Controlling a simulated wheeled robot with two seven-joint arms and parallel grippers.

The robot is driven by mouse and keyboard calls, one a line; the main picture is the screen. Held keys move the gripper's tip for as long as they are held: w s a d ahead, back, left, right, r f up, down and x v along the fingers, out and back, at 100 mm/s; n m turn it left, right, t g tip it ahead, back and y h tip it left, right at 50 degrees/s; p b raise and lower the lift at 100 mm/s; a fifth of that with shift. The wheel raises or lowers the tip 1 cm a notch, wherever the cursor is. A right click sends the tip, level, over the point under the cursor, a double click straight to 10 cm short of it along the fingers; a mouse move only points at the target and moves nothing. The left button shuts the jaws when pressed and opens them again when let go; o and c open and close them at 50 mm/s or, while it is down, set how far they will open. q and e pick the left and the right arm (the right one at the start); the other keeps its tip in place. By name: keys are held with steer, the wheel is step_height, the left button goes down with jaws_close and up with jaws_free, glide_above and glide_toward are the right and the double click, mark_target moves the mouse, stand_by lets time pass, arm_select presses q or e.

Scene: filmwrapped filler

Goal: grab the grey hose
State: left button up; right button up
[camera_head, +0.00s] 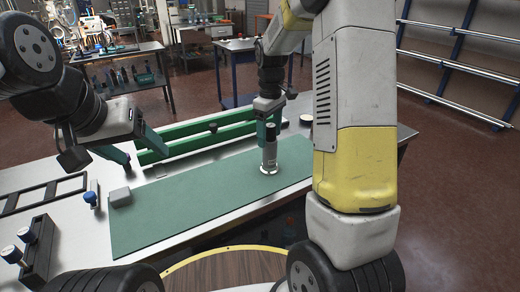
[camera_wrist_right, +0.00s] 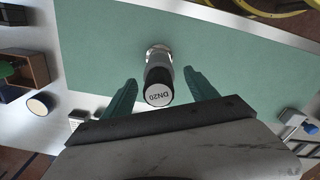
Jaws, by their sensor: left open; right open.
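The grey hose (camera_head: 269,158) is a short upright cylinder with a dark top and a bright metal ring at its foot, standing on the green mat (camera_head: 190,210). In the right wrist view the hose (camera_wrist_right: 158,73) shows a white end marked DN20. In the head view the right gripper (camera_head: 267,122) is at the hose's upper part. My left gripper (camera_head: 135,150) is open and empty, above the mat's back left.
Green rails (camera_head: 195,130) run along the table behind the mat. A grey block (camera_head: 120,196) sits at the mat's left edge, with a blue-topped item (camera_head: 91,198) beside it. A black rack (camera_head: 38,255) stands front left. The mat around the hose is clear.

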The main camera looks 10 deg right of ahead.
mark_target(270, 143)
steer(key=shift+d+f, duration=0.1)
steer(key=shift+f, duration=1.85)
jaws_close()
